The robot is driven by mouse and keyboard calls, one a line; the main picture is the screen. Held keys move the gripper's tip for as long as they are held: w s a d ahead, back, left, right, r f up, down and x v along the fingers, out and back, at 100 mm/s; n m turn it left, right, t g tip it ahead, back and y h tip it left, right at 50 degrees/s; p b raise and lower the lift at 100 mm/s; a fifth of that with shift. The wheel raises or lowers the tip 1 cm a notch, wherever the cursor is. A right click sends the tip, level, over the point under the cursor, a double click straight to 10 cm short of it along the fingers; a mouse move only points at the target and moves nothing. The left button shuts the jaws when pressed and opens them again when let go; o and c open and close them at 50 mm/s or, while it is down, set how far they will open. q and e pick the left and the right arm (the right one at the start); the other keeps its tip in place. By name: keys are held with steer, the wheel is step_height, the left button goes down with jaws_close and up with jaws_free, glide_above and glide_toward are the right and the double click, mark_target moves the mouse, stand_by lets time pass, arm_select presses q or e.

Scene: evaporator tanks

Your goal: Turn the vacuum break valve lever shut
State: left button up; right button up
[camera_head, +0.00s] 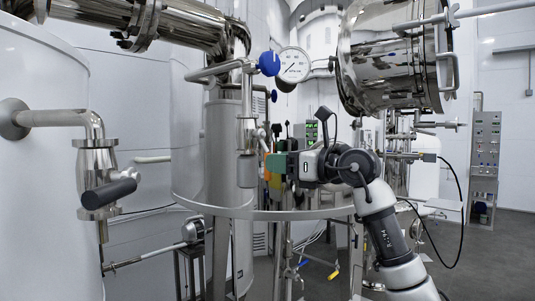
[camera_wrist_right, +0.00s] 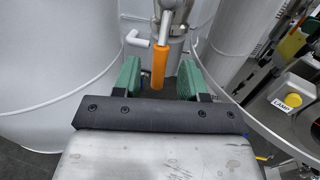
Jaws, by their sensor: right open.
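The valve lever has an orange grip (camera_wrist_right: 159,68) on a silver shaft and hangs down from a metal fitting. In the right wrist view it sits between the two green fingers of my right gripper (camera_wrist_right: 161,74), with a visible gap on both sides. In the head view, a strip of orange grip (camera_head: 267,171) shows just left of the green fingertips of my right gripper (camera_head: 274,164), beside the vertical steel pipe. My right gripper is open and around the lever in the picture; contact is not visible. My left gripper is not in view.
A steel column (camera_head: 222,150) and a pressure gauge (camera_head: 293,65) with a blue knob (camera_head: 269,63) stand near the lever. A white tank (camera_head: 45,200) with a black-handled valve (camera_head: 108,190) is at left. A large polished vessel (camera_head: 390,60) hangs above my right arm. Grey floor is open at right.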

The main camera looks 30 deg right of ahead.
steer(key=shift+p+x, duration=0.45)
steer(key=shift+x, duration=1.3)
jaws_close()
